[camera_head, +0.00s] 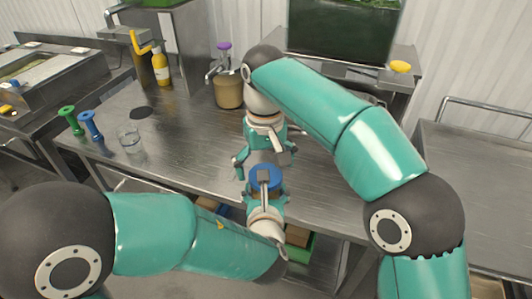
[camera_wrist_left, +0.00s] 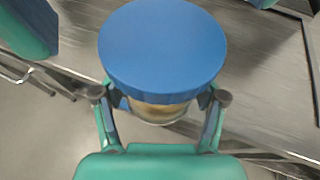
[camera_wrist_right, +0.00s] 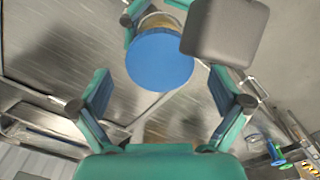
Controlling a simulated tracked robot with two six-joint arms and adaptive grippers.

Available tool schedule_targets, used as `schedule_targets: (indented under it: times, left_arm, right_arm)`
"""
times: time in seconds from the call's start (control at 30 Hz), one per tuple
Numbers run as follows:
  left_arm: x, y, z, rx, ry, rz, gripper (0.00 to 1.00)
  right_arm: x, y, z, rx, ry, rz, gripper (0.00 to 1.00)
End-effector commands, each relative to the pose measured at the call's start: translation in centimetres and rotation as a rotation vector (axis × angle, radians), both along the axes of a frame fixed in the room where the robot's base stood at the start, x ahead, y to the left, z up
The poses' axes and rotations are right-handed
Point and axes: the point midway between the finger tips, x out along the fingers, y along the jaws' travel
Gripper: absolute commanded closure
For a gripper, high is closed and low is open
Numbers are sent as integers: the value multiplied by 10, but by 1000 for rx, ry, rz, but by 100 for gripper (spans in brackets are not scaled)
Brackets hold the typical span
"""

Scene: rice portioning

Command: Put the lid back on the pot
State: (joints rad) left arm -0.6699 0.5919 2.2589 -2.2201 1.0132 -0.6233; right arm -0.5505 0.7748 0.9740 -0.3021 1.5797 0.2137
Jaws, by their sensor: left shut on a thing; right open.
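My left gripper (camera_wrist_left: 160,95) is shut around a clear jar (camera_wrist_left: 158,110) with pale tan contents. A flat blue lid (camera_wrist_left: 162,48) covers the jar's top, though how firmly it sits I cannot tell. The blue lid also shows in the head view (camera_head: 256,172) by the table's front edge, and in the right wrist view (camera_wrist_right: 158,62). My right gripper (camera_head: 266,160) is open and empty just beyond the lid, its fingers apart and facing it. A tan pot-like vessel (camera_head: 228,92) with a purple-topped fitting stands farther back; whether it is the pot I cannot tell.
The steel table (camera_head: 185,140) holds a yellow bottle (camera_head: 161,68), a clear glass (camera_head: 130,140), a green spool-like thing (camera_head: 70,121) and a blue one (camera_head: 90,126) at left. A dark green bin (camera_head: 340,30) stands behind. The table's middle left is mostly clear.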

Motion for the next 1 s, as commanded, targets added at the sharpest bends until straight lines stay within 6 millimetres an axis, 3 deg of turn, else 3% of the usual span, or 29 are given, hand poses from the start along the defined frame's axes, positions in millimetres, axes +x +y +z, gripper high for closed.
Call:
schedule_targets:
  times: [0.4,1.0]
  left_arm:
    - [0,0,0,0,-1,0,100]
    - [0,0,0,0,-1,0,100]
  right_arm:
    - [1,1,50,1,-2,0,0]
    - [0,0,61,0,1,0,0]
